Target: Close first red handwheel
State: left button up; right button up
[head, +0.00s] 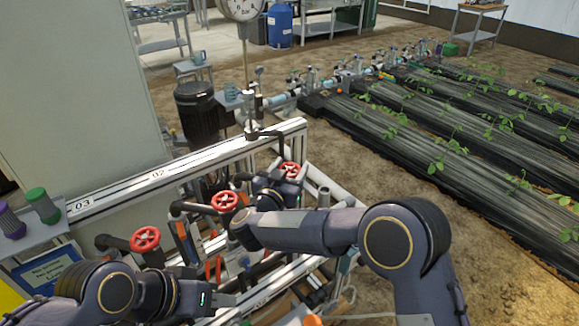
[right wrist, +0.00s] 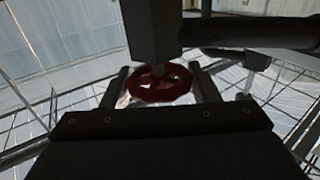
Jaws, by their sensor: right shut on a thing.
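Three red handwheels sit on the skid's pipework in the head view: a near left one (head: 145,239), a middle one (head: 224,201) and a far right one (head: 290,170). My right gripper (head: 282,184) is at the far right handwheel, partly hidden by its own wrist. In the right wrist view, a red handwheel (right wrist: 160,86) lies between the two fingers of my right gripper (right wrist: 158,75), which is shut on it. My left gripper (head: 222,303) is low at the front, below the near left and middle handwheels, touching no handwheel; its finger gap is unclear.
Pipes and hand tools crowd the skid beneath. A shelf with green and purple bottles (head: 42,205) stands at left. Planted beds (head: 430,130) lie at right, beyond my right arm.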

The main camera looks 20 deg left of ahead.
dwell(0.3)
jog(key=o, duration=1)
jog(key=s+a, duration=0.1)
jog(key=s, duration=0.6)
jog(key=shift+s, duration=0.35)
